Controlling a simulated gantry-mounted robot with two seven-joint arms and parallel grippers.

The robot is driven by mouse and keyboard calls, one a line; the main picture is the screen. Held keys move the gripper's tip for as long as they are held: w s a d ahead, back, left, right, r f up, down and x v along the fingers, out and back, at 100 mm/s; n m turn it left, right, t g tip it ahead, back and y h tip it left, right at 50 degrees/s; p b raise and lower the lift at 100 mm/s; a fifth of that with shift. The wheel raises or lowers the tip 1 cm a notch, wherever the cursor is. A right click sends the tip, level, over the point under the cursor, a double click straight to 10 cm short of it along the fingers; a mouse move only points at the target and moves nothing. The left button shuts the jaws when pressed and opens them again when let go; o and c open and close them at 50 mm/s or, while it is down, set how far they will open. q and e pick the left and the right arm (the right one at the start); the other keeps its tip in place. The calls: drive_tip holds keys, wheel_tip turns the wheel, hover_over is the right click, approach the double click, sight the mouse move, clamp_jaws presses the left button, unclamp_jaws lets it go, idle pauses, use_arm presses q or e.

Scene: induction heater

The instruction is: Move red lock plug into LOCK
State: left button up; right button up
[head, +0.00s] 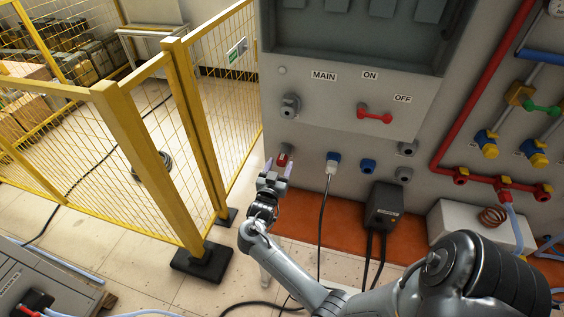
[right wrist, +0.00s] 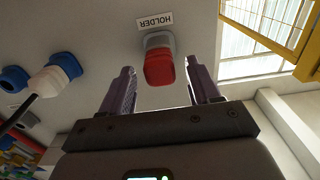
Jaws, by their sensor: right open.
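The red lock plug (head: 283,159) sits in a grey socket on the cabinet's front, low on its left side. In the right wrist view the red plug (right wrist: 159,70) sits in the socket under a HOLDER label (right wrist: 155,20). My right gripper (head: 277,167) is open in front of it. In the wrist view its fingers (right wrist: 160,78) stand one on each side of the plug with gaps; how far the tips reach along it is unclear. No LOCK label is readable. My left gripper is not in view.
A white-and-blue plug (head: 332,162) with a hanging cable is just right of the red plug. A blue socket (head: 368,166) and grey sockets (head: 408,148) follow. A red switch handle (head: 375,115) is above. A yellow mesh fence (head: 185,130) stands left.

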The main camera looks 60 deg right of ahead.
drive_tip(key=shift+x, duration=0.8)
idle(1.0)
clamp_jaws()
idle(0.4)
drive_tip(key=shift+a, duration=0.15)
